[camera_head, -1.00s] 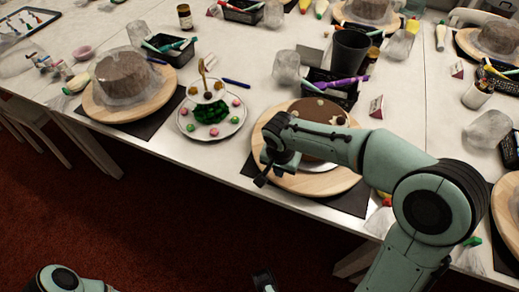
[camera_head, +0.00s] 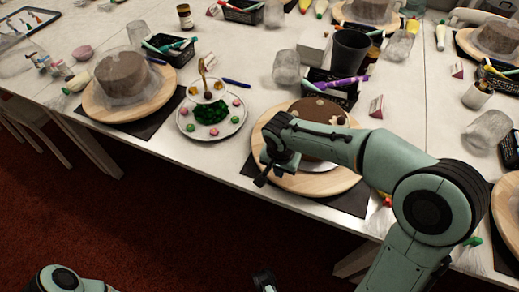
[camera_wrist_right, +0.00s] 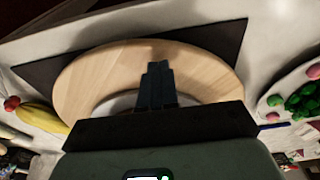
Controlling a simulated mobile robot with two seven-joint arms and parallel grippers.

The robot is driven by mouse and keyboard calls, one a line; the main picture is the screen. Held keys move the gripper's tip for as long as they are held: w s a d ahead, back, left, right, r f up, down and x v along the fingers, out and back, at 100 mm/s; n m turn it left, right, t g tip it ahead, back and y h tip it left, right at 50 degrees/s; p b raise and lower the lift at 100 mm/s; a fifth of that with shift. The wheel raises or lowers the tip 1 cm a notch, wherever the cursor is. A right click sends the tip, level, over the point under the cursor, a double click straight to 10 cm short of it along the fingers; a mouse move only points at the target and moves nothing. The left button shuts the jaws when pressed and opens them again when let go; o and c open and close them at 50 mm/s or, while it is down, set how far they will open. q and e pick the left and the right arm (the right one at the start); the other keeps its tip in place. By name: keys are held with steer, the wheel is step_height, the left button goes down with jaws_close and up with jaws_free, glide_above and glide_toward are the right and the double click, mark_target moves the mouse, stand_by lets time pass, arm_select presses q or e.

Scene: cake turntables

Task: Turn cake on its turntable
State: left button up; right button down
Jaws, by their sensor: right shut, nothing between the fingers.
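The brown cake (camera_head: 318,107) with small toppings sits on a white plate on the round wooden turntable (camera_head: 325,184), on a dark mat (camera_head: 348,203). My right arm crosses in front and hides part of the cake. My right gripper (camera_head: 262,181) is shut and empty, pointing down at the turntable's near left edge. In the right wrist view its closed fingers (camera_wrist_right: 157,68) lie over the bare wood (camera_wrist_right: 90,80), in front of the white plate's rim (camera_wrist_right: 115,103). Whether they touch the wood is unclear. My left gripper (camera_head: 265,282) shows only partly at the bottom edge; its jaws are unclear.
A tiered sweet stand (camera_head: 211,122) is left of the turntable. Another covered cake (camera_head: 124,77) on a wooden board (camera_head: 101,106) is farther left. A black basket (camera_head: 333,90), dark cup (camera_head: 350,50) and clear glass (camera_head: 286,67) stand behind. Open floor lies in front.

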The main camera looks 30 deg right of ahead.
mark_target(297, 184)
steer(key=shift+f+b, duration=0.4)
steer(key=shift+f, duration=0.1)
steer(key=shift+s+d, duration=0.35)
steer(key=shift+s, duration=0.3)
steer(key=shift+s+d, duration=0.35)
steer(key=shift+s, duration=0.3)
steer(key=shift+s+d, duration=0.9)
steer(key=shift+s, duration=0.25)
steer(key=shift+r, duration=0.1)
steer(key=shift+r+p, duration=0.8)
steer(key=shift+r, duration=0.55)
